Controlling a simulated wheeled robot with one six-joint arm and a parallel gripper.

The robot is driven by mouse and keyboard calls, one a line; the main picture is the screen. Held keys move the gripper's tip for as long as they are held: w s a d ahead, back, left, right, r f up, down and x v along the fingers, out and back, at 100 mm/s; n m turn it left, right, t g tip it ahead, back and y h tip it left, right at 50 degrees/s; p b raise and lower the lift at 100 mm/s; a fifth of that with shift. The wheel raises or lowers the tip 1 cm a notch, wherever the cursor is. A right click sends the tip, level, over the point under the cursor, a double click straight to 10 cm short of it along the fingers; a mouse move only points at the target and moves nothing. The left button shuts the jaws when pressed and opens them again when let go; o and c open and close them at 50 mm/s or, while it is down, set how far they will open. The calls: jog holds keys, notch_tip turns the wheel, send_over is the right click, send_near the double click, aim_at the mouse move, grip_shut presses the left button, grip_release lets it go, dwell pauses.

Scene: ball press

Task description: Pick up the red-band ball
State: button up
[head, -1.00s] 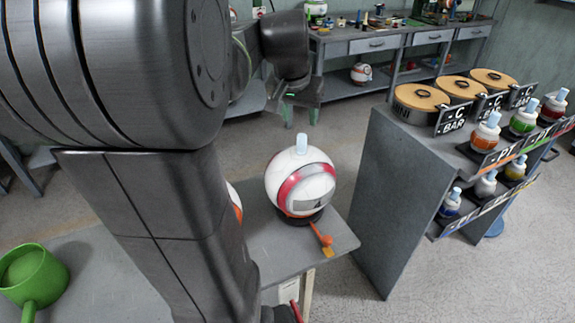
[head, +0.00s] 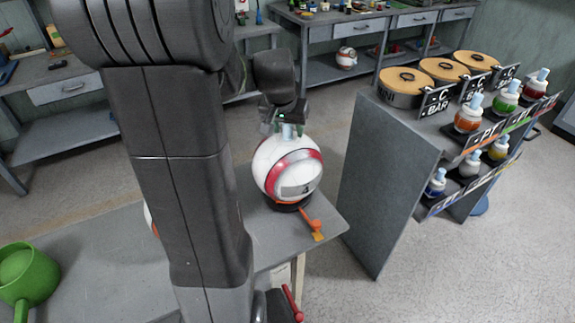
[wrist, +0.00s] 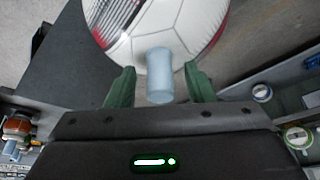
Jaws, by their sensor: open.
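The red-band ball (head: 288,166) is white with a broad red band and a grey panel. It sits in a dark ring near the right end of the grey table (head: 322,222). A pale blue peg (head: 287,131) stands on its top. My gripper (head: 284,128) is over the top of the ball. In the wrist view, the open fingers of my gripper (wrist: 158,88) stand on both sides of the peg (wrist: 159,77), with gaps between. The ball (wrist: 165,25) fills the top of that view.
An orange lever (head: 311,222) sticks out in front of the ball. A green pot (head: 28,275) is at the left. A grey rack (head: 385,185) with lidded pots and small coloured bottles stands to the right. Workbenches line the back, with open floor between.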

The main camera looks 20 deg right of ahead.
grip_shut()
